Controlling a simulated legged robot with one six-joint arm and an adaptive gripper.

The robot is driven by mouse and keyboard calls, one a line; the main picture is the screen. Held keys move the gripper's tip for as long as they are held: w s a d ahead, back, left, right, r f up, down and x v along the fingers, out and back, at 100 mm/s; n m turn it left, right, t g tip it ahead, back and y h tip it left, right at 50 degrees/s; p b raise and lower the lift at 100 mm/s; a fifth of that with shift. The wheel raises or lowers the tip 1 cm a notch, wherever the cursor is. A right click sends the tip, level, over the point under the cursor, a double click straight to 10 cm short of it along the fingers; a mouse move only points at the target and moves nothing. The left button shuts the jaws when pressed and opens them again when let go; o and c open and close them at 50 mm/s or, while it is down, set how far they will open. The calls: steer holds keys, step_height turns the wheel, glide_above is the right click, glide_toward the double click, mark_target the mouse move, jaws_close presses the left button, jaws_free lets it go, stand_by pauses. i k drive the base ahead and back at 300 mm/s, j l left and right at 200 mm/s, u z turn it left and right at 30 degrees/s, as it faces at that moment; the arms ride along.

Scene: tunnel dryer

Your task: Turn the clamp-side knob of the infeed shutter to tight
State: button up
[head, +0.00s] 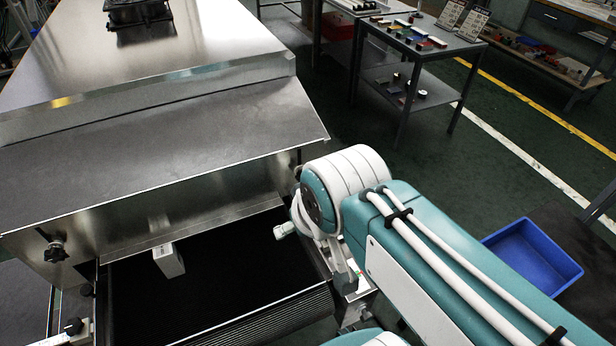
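The infeed end of the dryer shows at the left, with a sloped metal hood (150,145) over a dark belt (215,275). A black star-shaped knob (55,248) sits on the left part of the metal front plate (150,212). A second dark knob (72,326) is at the lower left edge, on a pale bracket. I cannot tell from this view which knob is the clamp-side one, nor how tight either is. My arm covers the right end of the infeed. I cannot make out my gripper; its fingers are hidden or out of view.
A small white block (168,260) stands on the belt below the front plate. A blue bin (532,256) is on the right. A grey table (425,45) with small coloured items stands at the back. Dark floor with yellow and white lines is free between them.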

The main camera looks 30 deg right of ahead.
mark_target(298, 171)
steer(key=k+l+z, duration=0.1)
steer(key=l, duration=0.25)
steer(key=k, duration=0.8)
